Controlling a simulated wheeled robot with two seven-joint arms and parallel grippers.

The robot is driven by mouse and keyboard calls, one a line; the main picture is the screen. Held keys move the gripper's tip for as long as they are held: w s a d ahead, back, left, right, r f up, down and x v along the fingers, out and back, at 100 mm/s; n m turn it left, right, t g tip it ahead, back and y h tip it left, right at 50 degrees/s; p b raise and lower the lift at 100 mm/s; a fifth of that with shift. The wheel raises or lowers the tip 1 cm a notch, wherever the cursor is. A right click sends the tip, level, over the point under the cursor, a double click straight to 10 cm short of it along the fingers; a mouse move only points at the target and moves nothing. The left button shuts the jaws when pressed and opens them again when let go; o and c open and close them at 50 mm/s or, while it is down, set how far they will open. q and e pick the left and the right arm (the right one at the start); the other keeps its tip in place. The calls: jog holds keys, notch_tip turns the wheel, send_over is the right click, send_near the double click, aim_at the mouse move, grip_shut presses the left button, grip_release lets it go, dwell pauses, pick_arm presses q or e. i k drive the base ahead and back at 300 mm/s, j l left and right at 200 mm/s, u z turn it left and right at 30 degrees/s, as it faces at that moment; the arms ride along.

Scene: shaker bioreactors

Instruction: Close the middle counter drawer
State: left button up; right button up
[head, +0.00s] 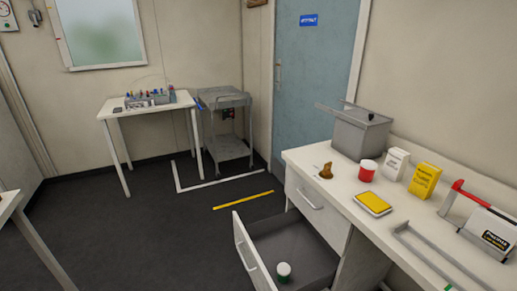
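The counter (330,157) runs along the right wall in the head view. Its upper drawer (325,222) is shut, with a bar handle (310,199) on its front. Below it, a drawer (300,240) is pulled out toward the left, and its inside shows. Its front panel (241,240) carries a bar handle. Neither of my grippers is in view.
On the counter are a grey bin (361,133), red tub (367,171), white box (395,164), yellow box (424,180) and yellow pad (373,203). A white table (125,113) and grey trolley (226,101) stand at the back. Dark floor (130,225) left of the drawer is clear.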

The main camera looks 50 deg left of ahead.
aim_at(289, 237)
jog(key=u, duration=1.65)
